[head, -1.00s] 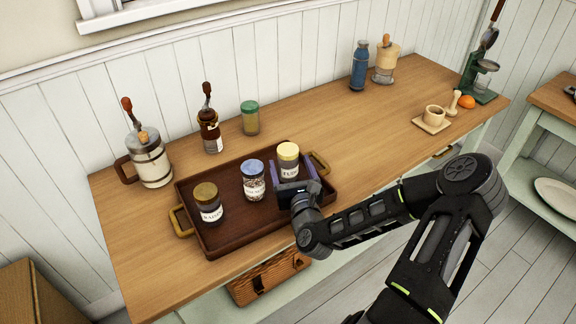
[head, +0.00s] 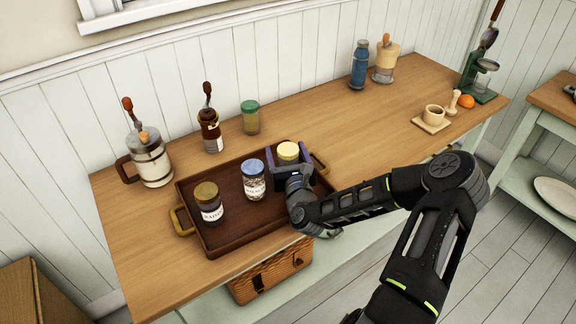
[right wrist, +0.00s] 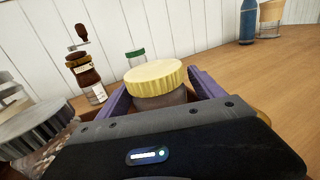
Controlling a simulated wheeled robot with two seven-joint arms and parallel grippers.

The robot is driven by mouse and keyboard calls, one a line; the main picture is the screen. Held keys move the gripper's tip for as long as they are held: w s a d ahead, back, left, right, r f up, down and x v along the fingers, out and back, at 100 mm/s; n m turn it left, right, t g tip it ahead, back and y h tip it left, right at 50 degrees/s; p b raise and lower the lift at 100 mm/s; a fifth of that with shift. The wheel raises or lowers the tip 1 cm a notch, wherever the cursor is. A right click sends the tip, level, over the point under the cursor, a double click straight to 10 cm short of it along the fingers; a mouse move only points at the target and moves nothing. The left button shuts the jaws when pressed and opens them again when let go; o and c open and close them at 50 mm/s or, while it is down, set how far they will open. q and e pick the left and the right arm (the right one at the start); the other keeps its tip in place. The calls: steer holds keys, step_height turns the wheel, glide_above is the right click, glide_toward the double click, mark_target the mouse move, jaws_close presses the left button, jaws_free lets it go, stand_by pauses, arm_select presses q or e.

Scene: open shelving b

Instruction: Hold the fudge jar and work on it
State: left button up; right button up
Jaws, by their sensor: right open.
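The fudge jar (head: 288,151) has a pale yellow lid and stands at the right end of the brown tray (head: 226,242). Its label is hidden behind my right gripper in the head view now. My right gripper (head: 289,157) is open, with one purple finger on each side of the jar. In the right wrist view the yellow lid (right wrist: 155,78) rises between the two fingers (right wrist: 160,92), with gaps visible beside it. Whether either finger touches the jar is hard to tell. My left gripper is not in view.
A blue-lidded jar (head: 253,180) and a brown-lidded jar (head: 208,203) share the tray. The counter right of the tray is clear up to the cup (head: 433,115).

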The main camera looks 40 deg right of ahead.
stand_by(0.4)
jaws_close()
stand_by(0.7)
